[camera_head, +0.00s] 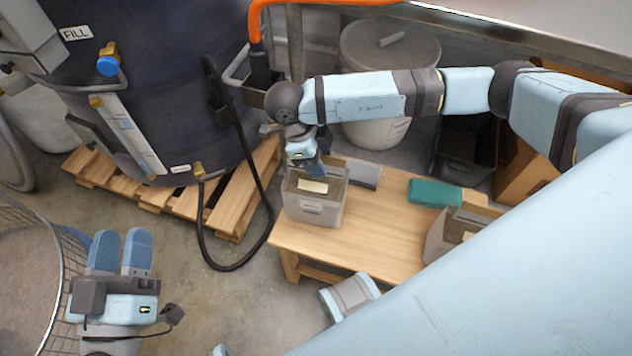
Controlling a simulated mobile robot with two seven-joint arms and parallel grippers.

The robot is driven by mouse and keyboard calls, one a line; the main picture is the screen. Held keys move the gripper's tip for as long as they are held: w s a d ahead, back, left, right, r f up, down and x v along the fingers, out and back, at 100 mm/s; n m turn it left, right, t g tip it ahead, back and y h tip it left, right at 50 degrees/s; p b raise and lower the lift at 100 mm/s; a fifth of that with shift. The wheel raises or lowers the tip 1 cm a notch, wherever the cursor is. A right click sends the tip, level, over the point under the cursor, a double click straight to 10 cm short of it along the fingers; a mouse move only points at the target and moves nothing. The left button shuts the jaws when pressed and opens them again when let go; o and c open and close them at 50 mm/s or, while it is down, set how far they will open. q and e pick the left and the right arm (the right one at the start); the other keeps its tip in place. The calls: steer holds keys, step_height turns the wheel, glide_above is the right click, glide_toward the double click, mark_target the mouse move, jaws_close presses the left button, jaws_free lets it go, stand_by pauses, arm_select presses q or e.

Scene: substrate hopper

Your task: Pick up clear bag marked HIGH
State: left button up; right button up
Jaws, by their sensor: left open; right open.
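I cannot make out a clear bag marked HIGH. A grey open bin (315,212) stands on the left end of the low wooden table (348,245). It holds something with a small pale label (312,186), whose lettering I cannot read. My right gripper (312,168) is open, pointing down at the bin's back edge; its fingertips are partly hidden and I cannot tell whether they touch anything. My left gripper (120,245) is open and empty at the lower left, its fingers pointing up the picture, away from the table.
A second bin (440,235), partly hidden by my arm, and a teal pack (434,192) sit on the table's right. A grey item (363,174) lies behind the first bin. A black hose (262,185) hangs beside the table from the dark tank (185,75). A wire basket (52,225) stands at left.

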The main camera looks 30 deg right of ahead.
steer(key=shift+f, duration=0.2)
jaws_close()
steer(key=shift+r, duration=0.1)
stand_by(1.4)
